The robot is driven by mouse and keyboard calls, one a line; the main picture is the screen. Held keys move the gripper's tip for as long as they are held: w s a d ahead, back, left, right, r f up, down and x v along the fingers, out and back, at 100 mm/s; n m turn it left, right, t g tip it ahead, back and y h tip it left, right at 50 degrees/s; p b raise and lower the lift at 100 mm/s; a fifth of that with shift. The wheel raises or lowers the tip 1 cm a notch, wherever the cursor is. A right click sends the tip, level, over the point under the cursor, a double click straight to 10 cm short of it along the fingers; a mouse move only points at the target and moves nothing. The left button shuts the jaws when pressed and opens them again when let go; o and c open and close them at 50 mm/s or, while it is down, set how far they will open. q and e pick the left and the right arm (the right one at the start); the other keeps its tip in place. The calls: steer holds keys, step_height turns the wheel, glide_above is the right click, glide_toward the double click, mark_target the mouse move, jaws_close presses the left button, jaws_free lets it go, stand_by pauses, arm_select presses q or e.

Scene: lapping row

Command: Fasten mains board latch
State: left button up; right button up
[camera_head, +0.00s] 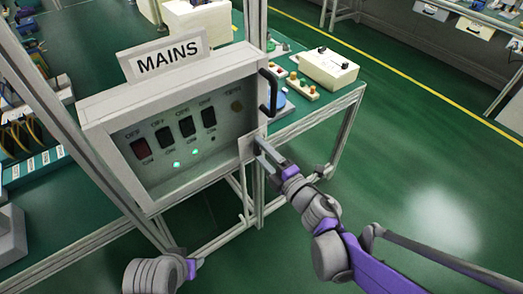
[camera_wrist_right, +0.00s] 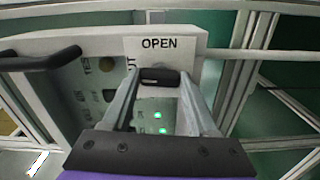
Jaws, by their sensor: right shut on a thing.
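The mains board (camera_head: 165,170) is a pale box with a MAINS sign (camera_head: 166,54), dark switches and two lit green lamps. Its latch plate (camera_head: 246,149) is at the right edge of the box. In the right wrist view the plate reads OPEN (camera_wrist_right: 159,44), and the black latch knob (camera_wrist_right: 159,78) sits below that word. My right gripper (camera_head: 259,146) is at the latch. In the right wrist view its fingers (camera_wrist_right: 160,82) are shut on the knob, one on each side.
A black handle (camera_head: 268,92) stands out above the latch; it also shows in the right wrist view (camera_wrist_right: 42,60). Metal frame posts surround the board. A bench behind holds a white box (camera_head: 324,67) and small coloured buttons (camera_head: 302,88). The green floor at right is clear.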

steer(key=shift+n, duration=0.5)
steer(key=o, duration=1.4)
steer(key=v, duration=1.1)
steer(key=shift+p, duration=0.4)
